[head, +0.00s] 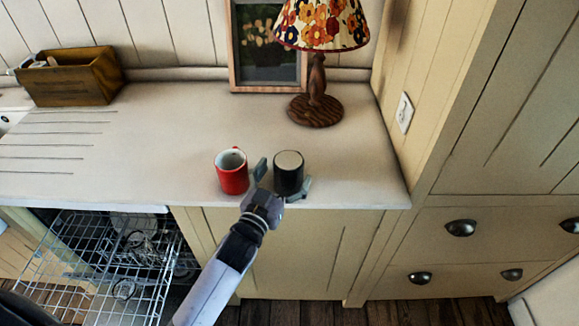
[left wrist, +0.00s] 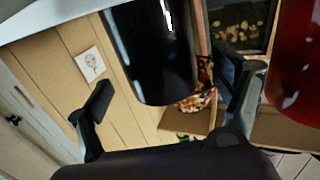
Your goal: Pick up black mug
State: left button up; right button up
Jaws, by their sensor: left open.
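The black mug (head: 289,172) stands upright near the front edge of the counter in the head view, its pale inside showing. It also shows large at the top of the left wrist view (left wrist: 150,50). My left gripper (head: 282,181) is open, with one finger at each side of the black mug. In the left wrist view the mug's lower part shows between the two spread fingers (left wrist: 168,108), with a gap at the left finger. Whether either finger touches the mug, I cannot tell. My right gripper is not in view.
A red mug (head: 232,172) stands just left of the gripper's left finger. A lamp (head: 316,88) and a picture frame (head: 268,88) stand behind. A wooden box (head: 75,78) is at the back left. An open dishwasher rack (head: 110,262) lies below the counter at left.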

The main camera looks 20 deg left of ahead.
aim_at(290, 164)
pick_arm(q)
jog(key=w, duration=0.3)
jog(key=shift+w+d+p, duration=0.15)
jog(key=shift+w+p, duration=0.15)
jog(key=shift+w, duration=0.1)
jog(key=shift+s, duration=0.1)
jog(key=shift+c, duration=0.6)
jog(key=c, duration=1.6)
jog(key=shift+o, duration=0.2)
jog(key=shift+r, duration=0.15)
